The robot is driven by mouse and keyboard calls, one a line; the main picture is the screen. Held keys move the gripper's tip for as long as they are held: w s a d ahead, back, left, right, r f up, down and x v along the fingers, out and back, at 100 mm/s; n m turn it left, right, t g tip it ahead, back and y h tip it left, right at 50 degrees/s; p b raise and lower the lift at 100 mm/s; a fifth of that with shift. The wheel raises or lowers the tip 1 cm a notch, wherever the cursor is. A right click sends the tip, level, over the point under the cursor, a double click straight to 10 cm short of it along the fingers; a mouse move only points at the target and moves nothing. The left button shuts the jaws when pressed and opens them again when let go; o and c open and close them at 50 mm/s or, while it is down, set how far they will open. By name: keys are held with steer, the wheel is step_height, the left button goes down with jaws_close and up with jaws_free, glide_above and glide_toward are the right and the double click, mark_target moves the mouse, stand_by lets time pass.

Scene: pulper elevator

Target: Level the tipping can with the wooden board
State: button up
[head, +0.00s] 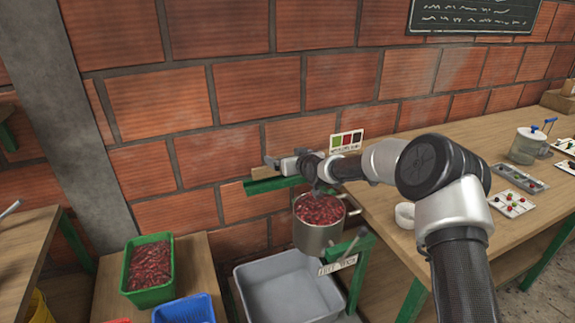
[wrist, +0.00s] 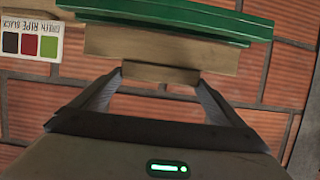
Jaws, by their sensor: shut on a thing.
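The metal can (head: 318,238), full of red cherries (head: 320,209), hangs by the green frame (head: 362,243). It looks close to upright; any slight tilt is hard to judge. My gripper (head: 274,163) is behind and left of the can, by the brick wall. In the wrist view my gripper (wrist: 160,78) is shut on the wooden board (wrist: 160,73), which sits between the fingertips. A wider wooden part and a green bar (wrist: 180,20) show just beyond it. In the head view a tan end of the board (head: 263,172) shows above the green bar (head: 274,186).
A grey tub (head: 288,292) stands below the can. A green crate of cherries (head: 150,270) and a blue crate (head: 184,309) sit at the lower left. The right-hand worktable (head: 400,235) carries a white ring, trays and a jug. A colour card (head: 346,141) stands by the wall.

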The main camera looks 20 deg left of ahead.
step_height(320, 180, up, 6)
steer(key=r, duration=0.1)
steer(key=s+d+p, duration=0.3)
steer(key=s+d, duration=0.7)
steer(key=s, duration=0.2)
steer(key=s+d+r+p, duration=0.1)
steer(key=s+d+p, duration=0.3)
steer(key=s+d, duration=0.6)
steer(key=s, duration=0.2)
steer(key=shift+s+r, duration=0.2)
steer(key=shift+s, duration=0.2)
steer(key=shift+a, duration=0.1)
step_height(320, 180, down, 6)
steer(key=b, duration=0.5)
steer(key=shift+w+a+r+b, duration=0.5)
steer(key=shift+w+a+b, duration=1.85)
steer(key=shift+w+a, duration=3.8)
steer(key=shift+w+d+r+p, duration=0.3)
steer(key=shift+r+p, duration=0.25)
steer(key=shift+r, duration=0.3)
steer(key=shift+w+d+r+p, duration=0.3)
steer(key=shift+r+p, duration=0.2)
steer(key=shift+r, duration=0.3)
steer(key=shift+w+d+r+p, duration=0.2)
steer(key=shift+d+r+p, duration=0.15)
steer(key=shift+r+p, duration=0.35)
steer(key=shift+r, duration=0.15)
